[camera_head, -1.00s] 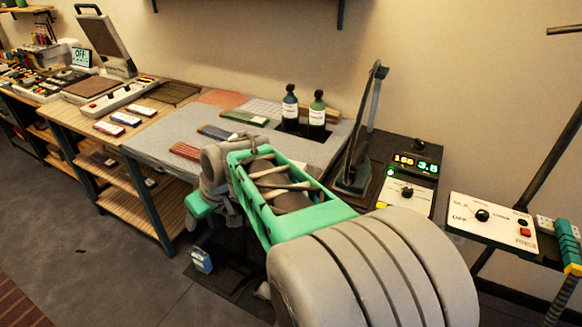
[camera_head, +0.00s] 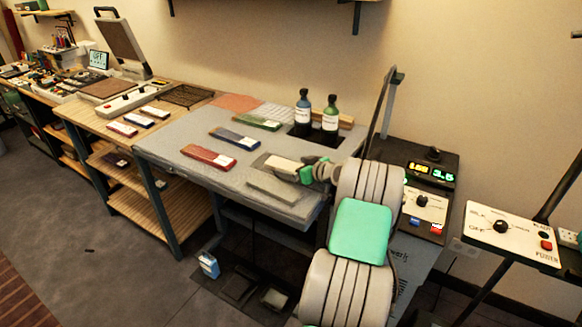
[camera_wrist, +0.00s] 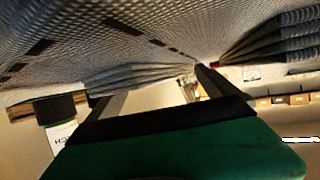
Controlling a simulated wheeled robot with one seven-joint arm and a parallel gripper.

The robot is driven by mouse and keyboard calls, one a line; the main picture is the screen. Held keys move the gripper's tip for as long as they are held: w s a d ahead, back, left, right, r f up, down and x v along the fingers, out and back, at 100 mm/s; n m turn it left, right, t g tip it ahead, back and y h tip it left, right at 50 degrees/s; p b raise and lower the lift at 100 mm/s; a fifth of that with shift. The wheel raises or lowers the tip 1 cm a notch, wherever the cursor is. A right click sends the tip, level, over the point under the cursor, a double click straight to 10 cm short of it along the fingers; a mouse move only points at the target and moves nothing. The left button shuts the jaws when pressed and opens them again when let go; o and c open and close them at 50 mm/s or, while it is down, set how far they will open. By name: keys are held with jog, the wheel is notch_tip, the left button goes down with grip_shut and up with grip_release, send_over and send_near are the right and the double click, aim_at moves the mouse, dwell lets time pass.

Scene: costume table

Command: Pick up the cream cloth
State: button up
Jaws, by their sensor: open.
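The cream cloth (camera_head: 284,165) lies folded on the grey worktable's (camera_head: 174,150) near right part, its right end close to my gripper (camera_head: 305,173). In the head view the arm hides part of the gripper, and the fingertips are small. In the wrist view my gripper (camera_wrist: 160,95) is open. The fingers are apart, and a folded cloth edge shows between and beyond them, looking grey in that light. I cannot tell whether they touch it.
A grey-green folded cloth (camera_head: 272,188) lies just in front. Red (camera_head: 208,156), blue (camera_head: 234,138) and green (camera_head: 257,122) folded cloths lie further left and back. Two dark bottles (camera_head: 303,112) (camera_head: 330,118) stand behind. A control box (camera_head: 428,205) is at the right.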

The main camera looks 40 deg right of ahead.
jog(key=shift+c, duration=0.5)
jog(key=shift+f, duration=0.15)
jog(key=c, duration=1.9)
